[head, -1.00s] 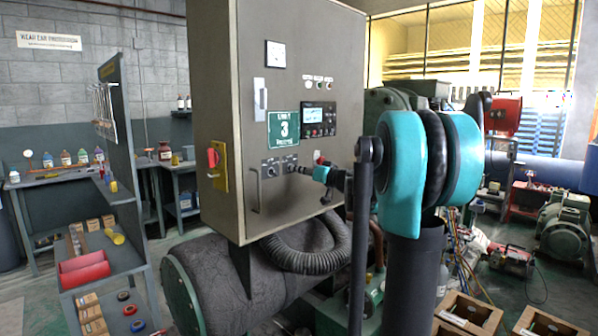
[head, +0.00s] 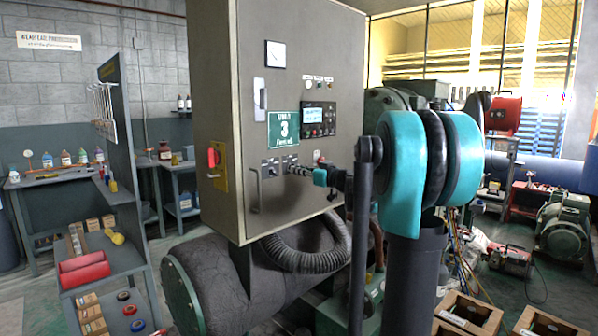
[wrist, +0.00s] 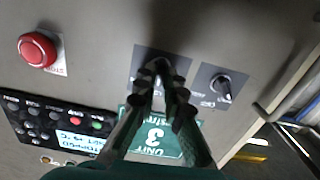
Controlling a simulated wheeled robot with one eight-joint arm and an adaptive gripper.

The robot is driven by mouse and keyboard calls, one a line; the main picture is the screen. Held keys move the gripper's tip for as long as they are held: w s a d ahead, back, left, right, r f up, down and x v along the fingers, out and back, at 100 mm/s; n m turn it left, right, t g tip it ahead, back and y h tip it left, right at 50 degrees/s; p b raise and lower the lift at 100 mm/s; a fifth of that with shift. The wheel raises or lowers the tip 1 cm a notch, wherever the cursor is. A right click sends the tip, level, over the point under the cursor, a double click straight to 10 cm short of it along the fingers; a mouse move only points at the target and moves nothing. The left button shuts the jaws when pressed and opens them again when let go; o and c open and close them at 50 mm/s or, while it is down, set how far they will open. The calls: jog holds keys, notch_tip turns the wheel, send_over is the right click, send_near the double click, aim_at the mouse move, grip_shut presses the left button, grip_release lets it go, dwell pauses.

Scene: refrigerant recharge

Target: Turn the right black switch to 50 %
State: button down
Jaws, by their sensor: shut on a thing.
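The grey cabinet front carries two black rotary switches on dark plates below the green UNIT 3 sign (head: 283,128). In the wrist view the picture is upside down, so the right black switch (wrist: 158,66) appears left of the other one. My gripper (wrist: 161,80) has its fingertips closed around its knob, which is mostly hidden, so its setting cannot be read. The left black switch (wrist: 223,87) is free, and its pointer is visible. In the head view my gripper (head: 283,173) reaches the panel from the right and covers the right switch.
A red emergency button (wrist: 38,49) and a display panel (wrist: 55,128) sit close to the right switch. A cabinet handle (head: 255,190) stands out at the left below the switches. A ribbed hose (head: 305,260) hangs beneath the cabinet.

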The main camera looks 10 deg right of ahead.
jog(key=n, duration=0.4)
jog(key=n, duration=0.2)
jog(key=shift+n, duration=0.4)
jog(key=c, duration=2)
grip_release()
jog(key=shift+n, duration=0.4)
jog(key=shift+c, duration=0.2)
jog(key=o, duration=0.3)
jog(key=shift+o, duration=0.2)
jog(key=v, duration=0.9)
